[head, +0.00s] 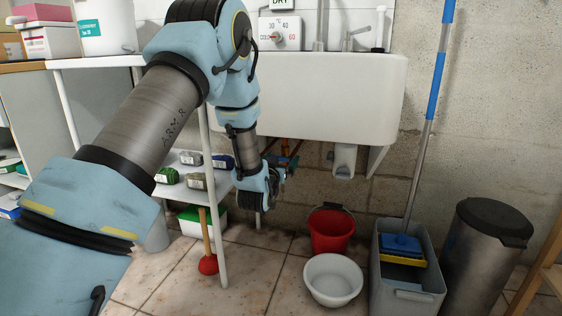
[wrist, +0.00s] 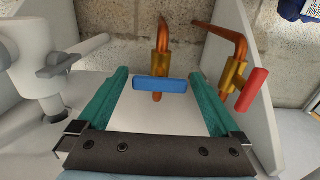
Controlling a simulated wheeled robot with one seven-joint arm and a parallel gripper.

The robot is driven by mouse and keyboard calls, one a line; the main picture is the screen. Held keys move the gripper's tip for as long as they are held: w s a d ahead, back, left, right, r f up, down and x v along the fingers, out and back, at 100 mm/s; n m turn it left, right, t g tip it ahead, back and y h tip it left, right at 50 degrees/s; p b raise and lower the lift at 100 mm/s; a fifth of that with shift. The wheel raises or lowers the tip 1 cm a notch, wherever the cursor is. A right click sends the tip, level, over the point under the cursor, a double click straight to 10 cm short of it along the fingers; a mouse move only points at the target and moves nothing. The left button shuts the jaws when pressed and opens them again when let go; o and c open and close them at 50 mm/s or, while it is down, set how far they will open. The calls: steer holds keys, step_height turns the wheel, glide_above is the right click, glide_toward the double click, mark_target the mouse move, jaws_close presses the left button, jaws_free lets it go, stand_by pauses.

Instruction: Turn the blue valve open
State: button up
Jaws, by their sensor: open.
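The blue valve handle (wrist: 160,85) shows in the wrist view as a flat bar lying crosswise to its upright copper pipe (wrist: 163,35). A brass body joins the handle to the pipe. My gripper (wrist: 158,71) is open, with one teal finger on each side of the blue handle. Gaps show between the handle and both fingers, and no contact is visible. In the head view my gripper (head: 284,168) is under the sink, and the blue handle cannot be made out clearly there.
A red valve handle (wrist: 252,90) on another copper pipe is just right of the right finger. A grey drain fitting (wrist: 45,75) stands left. The white sink (head: 330,98) hangs above my gripper. A red bucket (head: 331,232) and white basin (head: 333,280) stand on the floor.

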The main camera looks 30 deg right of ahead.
steer(key=c, duration=1.2)
steer(key=shift+c, duration=0.2)
